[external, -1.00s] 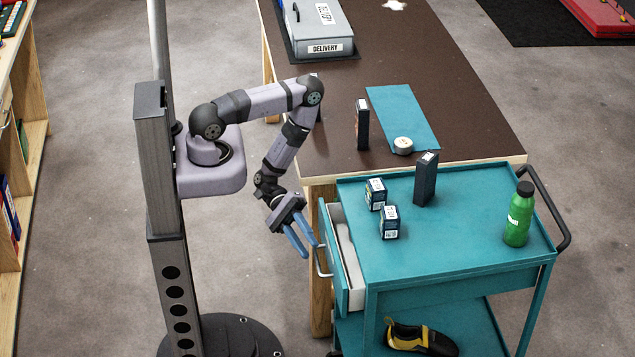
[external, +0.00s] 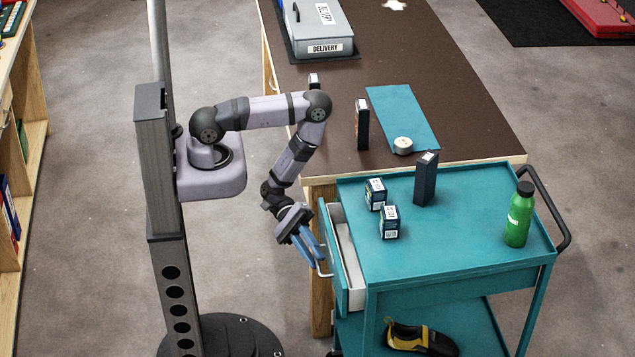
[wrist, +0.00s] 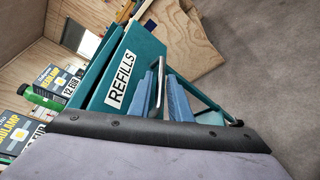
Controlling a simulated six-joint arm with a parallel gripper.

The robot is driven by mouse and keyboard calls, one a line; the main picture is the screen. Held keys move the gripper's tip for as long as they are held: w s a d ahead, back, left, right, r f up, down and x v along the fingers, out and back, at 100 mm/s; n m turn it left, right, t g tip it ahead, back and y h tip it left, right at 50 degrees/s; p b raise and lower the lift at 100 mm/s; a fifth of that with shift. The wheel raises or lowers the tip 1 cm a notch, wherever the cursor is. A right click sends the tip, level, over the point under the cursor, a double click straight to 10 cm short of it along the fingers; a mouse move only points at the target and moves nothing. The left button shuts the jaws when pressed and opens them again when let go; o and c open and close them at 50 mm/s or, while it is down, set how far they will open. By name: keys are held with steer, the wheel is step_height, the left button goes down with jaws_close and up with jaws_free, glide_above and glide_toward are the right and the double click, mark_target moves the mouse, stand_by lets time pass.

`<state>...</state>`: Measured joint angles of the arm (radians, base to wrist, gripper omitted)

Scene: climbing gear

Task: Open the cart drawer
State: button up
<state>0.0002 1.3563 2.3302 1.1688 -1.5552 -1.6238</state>
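The teal cart (external: 455,235) stands at the right, its drawer (external: 345,255) standing partly open toward my arm, with a pale interior showing. In the wrist view the drawer front (wrist: 125,70) carries a white REFILLS label. The metal drawer handle (external: 321,262) is on its outer face; it also shows in the wrist view (wrist: 151,85). My gripper (external: 316,258) points down and right with its blue fingers at the handle. In the wrist view the fingers (wrist: 168,80) stand slightly apart, close beside the bar. Whether the bar lies between them is unclear.
Several small boxes, including a blue one (external: 390,222) and a tall dark one (external: 426,180), and a green bottle (external: 518,215) stand on the cart top. A shoe (external: 420,337) is on the lower shelf. The brown table (external: 450,105) adjoins behind. Floor left of the drawer is clear.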

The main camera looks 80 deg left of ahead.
jaws_close()
steer(key=s, duration=0.4)
steer(key=shift+s, duration=0.2)
steer(key=shift+o, duration=2.2)
jaws_free()
steer(key=shift+a, duration=0.15)
steer(key=p+v, duration=0.1)
steer(key=v, duration=0.6)
steer(key=shift+p, duration=0.35)
